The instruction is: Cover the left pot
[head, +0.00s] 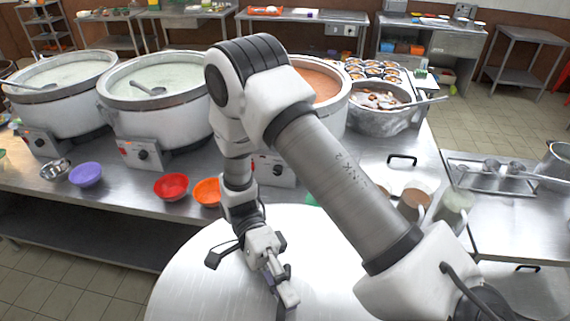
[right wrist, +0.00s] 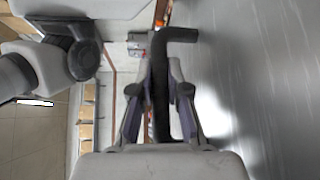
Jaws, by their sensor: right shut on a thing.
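The left pot (head: 62,110) is a white, open pot of pale congee at the far left of the counter, with a ladle in it. My right gripper (head: 283,288) is in front of the counter, below and right of that pot. It is shut on the black handle (right wrist: 161,95) of a large round metal lid (head: 190,285). In the right wrist view the handle lies between the two fingers, with the lid's brushed surface (right wrist: 265,90) at the right. The lid overlaps the counter's front edge and the floor in the head view. My left gripper is out of view.
A middle pot (head: 160,115) of pale congee with a ladle stands beside the left pot. A pot of orange food (head: 322,82) is partly behind my arm. Along the front edge are a steel bowl (head: 55,169), a purple bowl (head: 86,174), a red bowl (head: 171,186) and an orange bowl (head: 206,192).

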